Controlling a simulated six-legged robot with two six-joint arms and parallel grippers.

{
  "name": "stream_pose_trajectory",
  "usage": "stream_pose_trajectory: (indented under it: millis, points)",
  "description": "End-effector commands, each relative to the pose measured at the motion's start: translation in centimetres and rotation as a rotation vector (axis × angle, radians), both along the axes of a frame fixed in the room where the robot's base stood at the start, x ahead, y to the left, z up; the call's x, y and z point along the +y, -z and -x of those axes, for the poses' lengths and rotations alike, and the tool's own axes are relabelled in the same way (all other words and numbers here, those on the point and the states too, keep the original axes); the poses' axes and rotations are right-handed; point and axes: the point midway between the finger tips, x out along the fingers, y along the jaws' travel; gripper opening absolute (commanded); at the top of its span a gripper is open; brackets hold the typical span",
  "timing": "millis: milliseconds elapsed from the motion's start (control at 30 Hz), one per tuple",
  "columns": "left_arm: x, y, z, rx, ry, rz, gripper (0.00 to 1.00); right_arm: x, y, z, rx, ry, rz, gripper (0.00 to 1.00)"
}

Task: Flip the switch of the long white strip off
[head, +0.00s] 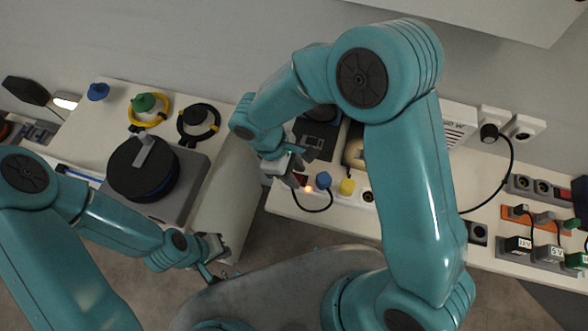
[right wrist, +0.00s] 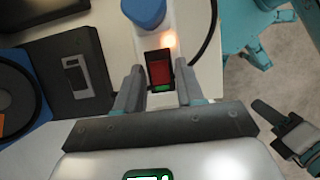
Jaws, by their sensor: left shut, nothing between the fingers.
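The red rocker switch (right wrist: 160,68) of the white strip shows between my right fingertips in the right wrist view, with a green part at its near end. A small orange lamp glows beside it. In the head view the red switch (head: 300,180) is partly hidden by my right gripper (head: 291,172). The white strip (head: 332,190) carries a blue plug (head: 323,180) and a yellow plug (head: 347,187). My right gripper (right wrist: 160,92) is open, one finger each side of the switch; contact cannot be told. My left gripper (head: 216,268) is shut and empty, low and left of the strip.
A black cord (head: 318,209) loops beside the blue plug. A round black reel (head: 142,168) stands on a grey box at left. An orange strip (head: 548,217) and several labelled adapters lie at right. A gap separates the left and right tables.

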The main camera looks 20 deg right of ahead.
Motion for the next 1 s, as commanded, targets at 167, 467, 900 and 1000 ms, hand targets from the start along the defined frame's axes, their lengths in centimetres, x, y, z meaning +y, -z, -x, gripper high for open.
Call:
stream_pose_trajectory:
  millis: [167, 467, 900, 1000]
  points:
    - [0.0, 0.0, 0.0, 0.000, 0.000, 0.000, 0.00, 0.0, 0.0, 0.0, 0.000, 0.000, 0.000, 0.00]
    - [0.0, 2.2, 0.0, 0.000, 0.000, 0.000, 0.00, -0.4, 0.3, 0.2, -0.079, 0.003, -0.115, 0.00]
    - [0.0, 3.0, 0.0, 0.000, 0.000, 0.000, 0.00, -0.6, -0.1, 0.4, -0.147, -0.001, -0.216, 0.00]
    - [0.0, 3.0, 0.0, 0.000, 0.000, 0.000, 0.00, -0.6, -0.1, 0.4, -0.147, -0.001, -0.216, 0.27]
